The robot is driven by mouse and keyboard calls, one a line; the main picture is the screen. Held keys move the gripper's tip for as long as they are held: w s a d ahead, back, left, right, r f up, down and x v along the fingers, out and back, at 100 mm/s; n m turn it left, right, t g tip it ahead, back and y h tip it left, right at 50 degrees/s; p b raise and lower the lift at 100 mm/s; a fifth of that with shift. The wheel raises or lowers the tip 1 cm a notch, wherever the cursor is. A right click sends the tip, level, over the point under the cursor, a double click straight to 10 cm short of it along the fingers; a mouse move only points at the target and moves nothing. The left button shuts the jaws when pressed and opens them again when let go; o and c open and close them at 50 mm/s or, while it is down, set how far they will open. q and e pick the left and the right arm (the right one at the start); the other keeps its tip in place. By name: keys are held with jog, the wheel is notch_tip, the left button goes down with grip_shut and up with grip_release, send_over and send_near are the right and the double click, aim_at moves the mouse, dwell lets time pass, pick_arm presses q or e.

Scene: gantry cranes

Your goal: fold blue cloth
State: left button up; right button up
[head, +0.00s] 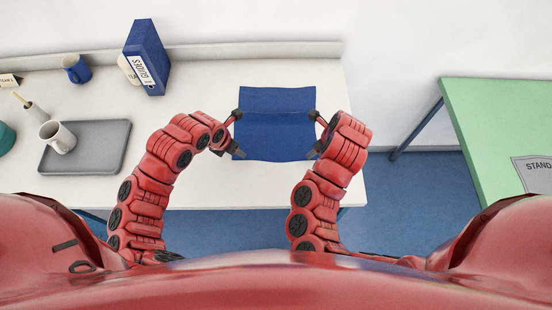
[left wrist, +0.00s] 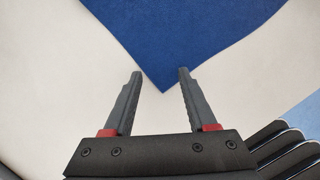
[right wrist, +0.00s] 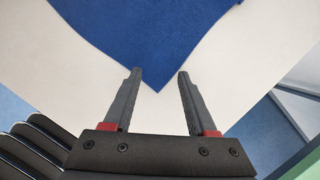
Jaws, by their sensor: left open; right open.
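The blue cloth (head: 274,122) lies spread on the white table, roughly square, with a slight crease line across its upper part. My left gripper (head: 236,133) is open at the cloth's left side. In the left wrist view a corner of the cloth (left wrist: 172,35) points down between the two fingertips (left wrist: 160,72). My right gripper (head: 318,136) is open at the cloth's right side. In the right wrist view another corner of the cloth (right wrist: 150,35) lies between the open fingertips (right wrist: 158,72). I cannot tell how high the fingers are above the table.
On the white table (head: 210,95) to the left stand a blue binder (head: 147,55), a blue mug (head: 77,69) and a grey tray (head: 100,148) with a white mug (head: 58,136). A green table (head: 500,115) with a grey sign stands at the right, across a gap of blue floor.

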pick_arm(q)
jog(key=shift+f, duration=0.15)
pick_arm(e)
jog(key=shift+f, duration=0.15)
pick_arm(q)
jog(key=shift+f, duration=0.2)
pick_arm(e)
jog(key=shift+f, duration=0.2)
pick_arm(q)
grip_shut()
pick_arm(e)
grip_shut()
pick_arm(q)
jog(key=shift+r, duration=0.15)
pick_arm(e)
jog(key=shift+r, duration=0.1)
